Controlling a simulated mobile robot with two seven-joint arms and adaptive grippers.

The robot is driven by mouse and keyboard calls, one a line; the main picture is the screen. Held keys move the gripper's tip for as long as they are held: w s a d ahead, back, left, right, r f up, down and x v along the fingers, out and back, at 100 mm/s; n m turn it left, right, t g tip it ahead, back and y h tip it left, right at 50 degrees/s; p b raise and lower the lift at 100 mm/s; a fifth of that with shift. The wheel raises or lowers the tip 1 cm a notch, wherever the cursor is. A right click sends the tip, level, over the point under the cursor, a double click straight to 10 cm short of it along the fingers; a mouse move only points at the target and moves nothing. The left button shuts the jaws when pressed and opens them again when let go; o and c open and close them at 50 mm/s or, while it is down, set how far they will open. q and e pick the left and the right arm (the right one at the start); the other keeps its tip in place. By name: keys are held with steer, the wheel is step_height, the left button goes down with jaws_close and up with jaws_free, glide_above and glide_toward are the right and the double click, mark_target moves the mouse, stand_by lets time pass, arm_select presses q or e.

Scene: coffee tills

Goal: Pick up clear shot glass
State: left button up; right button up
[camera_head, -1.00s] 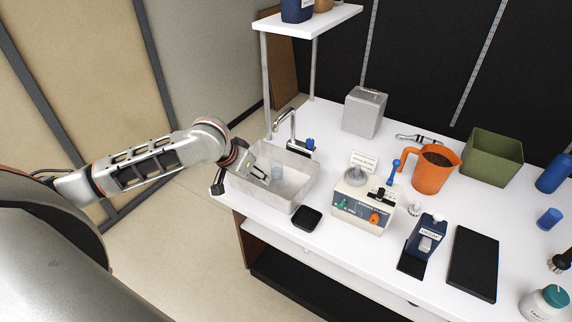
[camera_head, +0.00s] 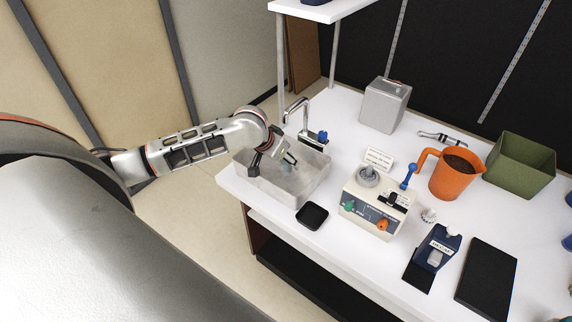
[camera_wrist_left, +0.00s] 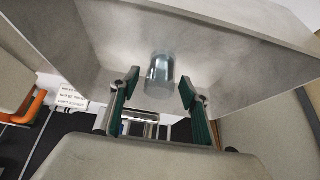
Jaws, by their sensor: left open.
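The clear shot glass (camera_wrist_left: 160,70) stands in the grey sink basin (camera_wrist_left: 235,60), seen in the left wrist view just beyond the fingertips and between them. My left gripper (camera_wrist_left: 160,92) is open, with one green-padded finger on each side and the glass not gripped. In the head view the left gripper (camera_head: 271,160) reaches over the basin (camera_head: 307,187), and the glass (camera_head: 254,170) shows only partly, below the fingers. The right gripper is not in view.
A chrome faucet (camera_head: 296,110) rises at the basin's back edge. A beige machine (camera_head: 372,212) stands right of the basin, and a black pad (camera_head: 312,216) lies in front. An orange jug (camera_head: 455,178) and a green bin (camera_head: 520,163) stand farther right.

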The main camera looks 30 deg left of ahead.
arm_select(q)
steer(key=shift+w+f, duration=0.3)
steer(key=shift+f, duration=0.15)
steer(key=c, duration=1.2)
jaws_close()
steer(key=shift+r, duration=0.2)
